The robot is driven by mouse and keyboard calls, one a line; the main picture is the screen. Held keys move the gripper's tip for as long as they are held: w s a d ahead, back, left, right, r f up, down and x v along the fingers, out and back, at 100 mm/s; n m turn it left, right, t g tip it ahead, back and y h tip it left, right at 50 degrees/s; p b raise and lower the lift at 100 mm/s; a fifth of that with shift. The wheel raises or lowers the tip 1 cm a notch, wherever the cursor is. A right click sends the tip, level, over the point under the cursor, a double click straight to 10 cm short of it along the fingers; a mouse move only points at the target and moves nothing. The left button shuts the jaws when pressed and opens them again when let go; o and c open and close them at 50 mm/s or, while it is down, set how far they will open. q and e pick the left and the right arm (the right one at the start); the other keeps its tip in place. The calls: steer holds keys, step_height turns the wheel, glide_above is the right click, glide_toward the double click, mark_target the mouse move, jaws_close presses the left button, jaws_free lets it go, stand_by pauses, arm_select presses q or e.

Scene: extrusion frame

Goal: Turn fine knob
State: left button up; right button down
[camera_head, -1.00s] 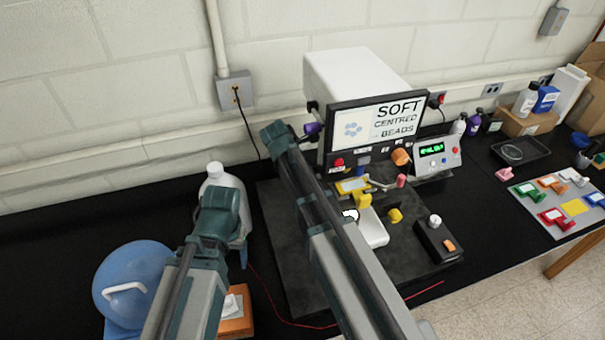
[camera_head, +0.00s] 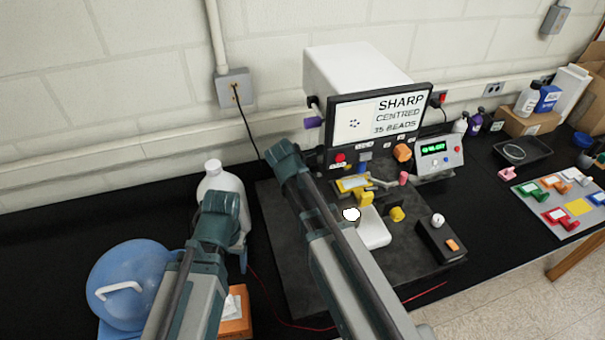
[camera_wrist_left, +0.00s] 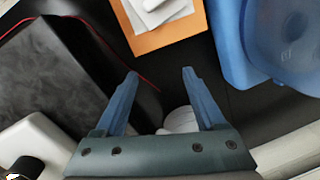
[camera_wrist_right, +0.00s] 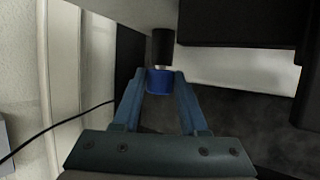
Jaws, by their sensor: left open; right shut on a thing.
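My right gripper (camera_wrist_right: 158,74) is shut on a blue knob (camera_wrist_right: 159,82), seen in the right wrist view. The knob sits at the end of a short black and silver shaft, with one finger on each side. In the head view my right arm hides this knob. My left gripper (camera_wrist_left: 160,73) is open and empty above the black bench, beside a white jug. The monitor (camera_head: 378,116) on the white instrument reads "SHARP CENTRED 35 BEADS".
The white jug (camera_head: 222,182), a blue container (camera_head: 130,275) and an orange block (camera_head: 236,320) stand near my left arm. An orange knob (camera_head: 402,152), a green-lit box (camera_head: 433,148) and a dark control box (camera_head: 437,240) stand to the right. A dark tray (camera_head: 523,152) lies farther right.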

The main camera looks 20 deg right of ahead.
steer(key=shift+s+f+t+b, duration=0.3)
steer(key=shift+f+t+b, duration=0.05)
steer(key=shift+t+b, duration=0.4)
steer(key=shift+w+r+t, duration=0.1)
steer(key=shift+r+t, duration=0.1)
steer(key=shift+t, duration=0.05)
arm_select(q)
step_height(320, 180, down, 3)
steer(key=shift+r, duration=0.2)
arm_select(e)
steer(key=shift+c, duration=2.2)
jaws_free()
